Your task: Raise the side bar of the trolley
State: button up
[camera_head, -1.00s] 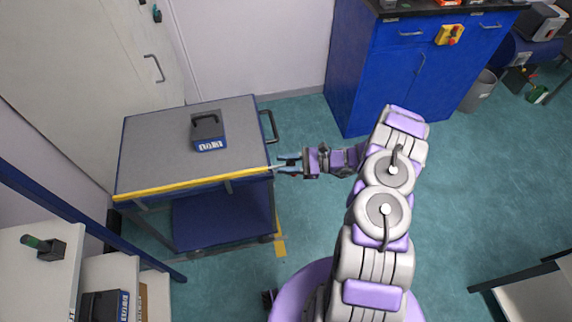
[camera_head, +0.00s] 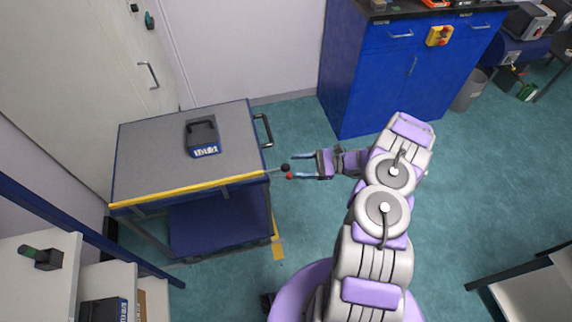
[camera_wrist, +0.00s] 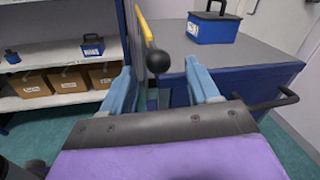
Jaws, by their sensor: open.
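The trolley (camera_head: 160,160) has a grey top and a blue lower shelf. Its yellow side bar (camera_head: 185,192) runs along the near edge, close to top level. A dark rod with a black ball knob (camera_head: 286,168) sticks out at the bar's right end, with a small red spot beside it. My gripper (camera_head: 297,166) is open and empty, just right of the knob. In the wrist view, the knob (camera_wrist: 157,61) shows between the two blue fingers and a little beyond them, apart from both. The yellow bar (camera_wrist: 146,42) shows behind it, seen nearly end-on.
A blue case (camera_head: 202,137) stands on the trolley top. A black push handle (camera_head: 264,131) is at the trolley's right end. A blue cabinet (camera_head: 365,80) stands behind right, and white shelves (camera_head: 50,280) at lower left. Floor right of the trolley is clear.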

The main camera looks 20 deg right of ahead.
jog(key=s+d+p, duration=0.1)
jog(key=s+d, duration=0.1)
jog(key=d, duration=0.9)
jog(key=shift+a, duration=0.1)
jog(key=s+a+r+n+g+h, duration=0.15)
jog(key=a+r+n+g, duration=0.25)
jog(key=a+r, duration=0.4)
jog(key=a+r+n+g+h, duration=0.2)
jog(key=a+r+n+g, duration=0.15)
jog(key=a+r, duration=0.55)
jog(key=s+a+r+n+g+h, duration=0.2)
jog(key=s+a+r+n+h, duration=0.25)
jog(key=s+r, duration=0.5)
jog(key=s+d+r+n+t+h, duration=0.1)
jog(key=s+n+h, duration=0.1)
jog(key=s, duration=0.4)
jog(key=s+d+r+n+t+h, duration=0.1)
jog(key=s+d+n+t+h, duration=0.1)
jog(key=s+h, duration=0.2)
jog(key=s+d+r+n+t+h, duration=0.1)
jog(key=s+d+n+h, duration=0.1)
jog(key=s, duration=0.8)
jog(key=shift+d+h, duration=0.25)
jog(key=shift+h, duration=0.55)
